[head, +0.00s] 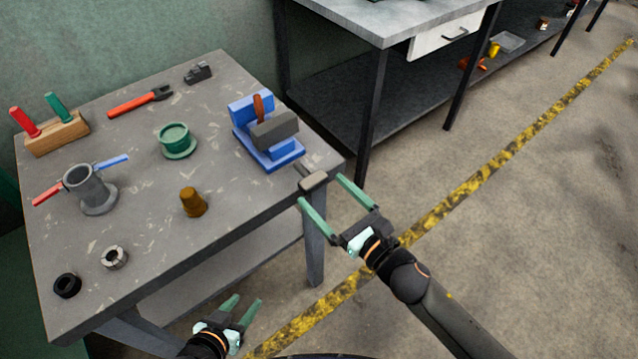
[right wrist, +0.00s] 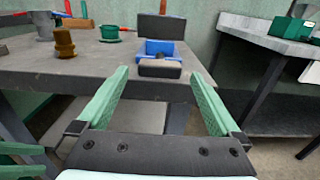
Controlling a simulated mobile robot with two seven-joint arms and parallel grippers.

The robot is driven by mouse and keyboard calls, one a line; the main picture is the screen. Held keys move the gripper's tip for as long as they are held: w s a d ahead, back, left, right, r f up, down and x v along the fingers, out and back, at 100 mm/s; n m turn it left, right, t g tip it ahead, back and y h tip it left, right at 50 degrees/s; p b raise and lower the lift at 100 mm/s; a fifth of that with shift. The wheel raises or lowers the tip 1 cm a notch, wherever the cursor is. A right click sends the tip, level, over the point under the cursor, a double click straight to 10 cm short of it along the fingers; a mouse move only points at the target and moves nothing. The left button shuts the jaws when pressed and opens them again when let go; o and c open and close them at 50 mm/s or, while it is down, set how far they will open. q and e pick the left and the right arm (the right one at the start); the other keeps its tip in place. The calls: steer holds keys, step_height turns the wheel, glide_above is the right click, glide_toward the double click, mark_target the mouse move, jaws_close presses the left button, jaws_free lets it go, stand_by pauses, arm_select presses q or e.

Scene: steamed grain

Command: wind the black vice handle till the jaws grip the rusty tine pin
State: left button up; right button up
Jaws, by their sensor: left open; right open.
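The blue vice (head: 272,156) stands at the table's right edge, with a dark grey block jaw (head: 275,131). The rusty tine pin (head: 258,106) stands upright between the blue back jaw and the grey block; whether the jaws touch it I cannot tell. The dark vice handle (head: 313,181) sticks out past the table edge. My right gripper (head: 319,189) is open, its fingertips at either side of the handle, not closed on it. In the right wrist view the handle (right wrist: 160,68) shows between and beyond the fingertips. My left gripper (head: 246,299) is open and empty, low before the table.
On the table (head: 140,235) are a green round pot (head: 175,138), a brown stopper (head: 192,202), a grey cylinder (head: 92,190) with red and blue handles, two rings, a red-handled wrench (head: 140,101) and a wooden block (head: 57,134). A second bench (head: 390,22) stands at the back right.

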mark_target(306, 174)
steer(key=shift+x, duration=1.4)
steer(key=c, duration=1.3)
steer(key=shift+m, duration=0.4)
